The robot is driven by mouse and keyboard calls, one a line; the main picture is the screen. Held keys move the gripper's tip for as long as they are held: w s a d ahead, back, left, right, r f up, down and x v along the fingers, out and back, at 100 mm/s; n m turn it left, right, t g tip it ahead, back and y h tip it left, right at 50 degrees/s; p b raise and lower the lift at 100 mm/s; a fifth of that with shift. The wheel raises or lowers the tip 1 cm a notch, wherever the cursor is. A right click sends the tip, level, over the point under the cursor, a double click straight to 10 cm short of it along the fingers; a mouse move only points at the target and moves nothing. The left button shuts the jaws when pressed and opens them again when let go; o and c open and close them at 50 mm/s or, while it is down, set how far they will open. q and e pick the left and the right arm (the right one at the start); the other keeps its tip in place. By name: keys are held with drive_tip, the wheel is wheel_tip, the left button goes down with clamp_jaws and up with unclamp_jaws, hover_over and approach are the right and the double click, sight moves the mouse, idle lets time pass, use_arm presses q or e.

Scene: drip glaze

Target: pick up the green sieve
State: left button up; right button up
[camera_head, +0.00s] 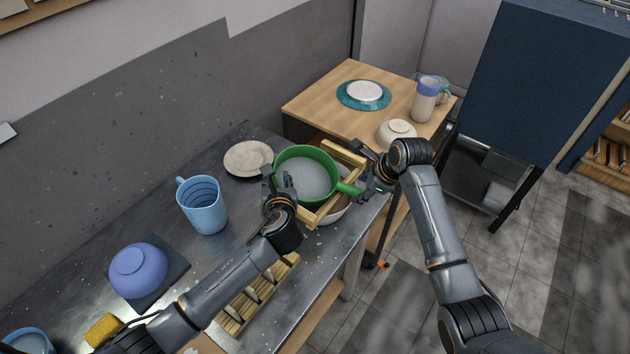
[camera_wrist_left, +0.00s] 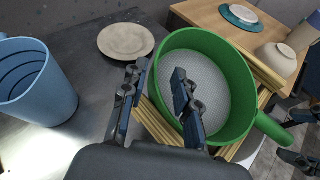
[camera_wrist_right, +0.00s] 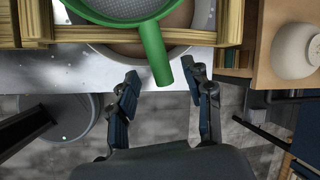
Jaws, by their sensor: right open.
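The green sieve (camera_head: 308,173) has a round rim, a pale mesh bottom and a green handle (camera_wrist_right: 155,52). It rests on a wooden frame (camera_head: 322,214) over a bowl (camera_head: 340,209). My left gripper (camera_wrist_left: 158,88) is open at the sieve's near left rim, one finger over the inside and the other outside; whether either touches cannot be told. My right gripper (camera_wrist_right: 162,82) is open, its fingertips on either side of the handle's end, with gaps visible.
A blue jug (camera_head: 203,206) and a beige plate (camera_head: 248,158) stand left of the sieve. A purple bowl (camera_head: 138,270) and yellow sponge (camera_head: 103,329) lie nearer. A wooden table (camera_head: 310,101) behind holds a cream bowl (camera_head: 396,133) and a pitcher (camera_head: 424,102).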

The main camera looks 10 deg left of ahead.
use_arm(q)
drive_tip(key=shift+x, duration=1.45)
use_arm(e)
drive_tip(key=shift+x, duration=1.45)
drive_tip(key=shift+r, duration=0.1)
use_arm(q)
clamp_jaws()
use_arm(e)
drive_tip(key=c, duration=0.7)
use_arm(q)
drive_tip(key=shift+s, duration=0.1)
use_arm(e)
clamp_jaws()
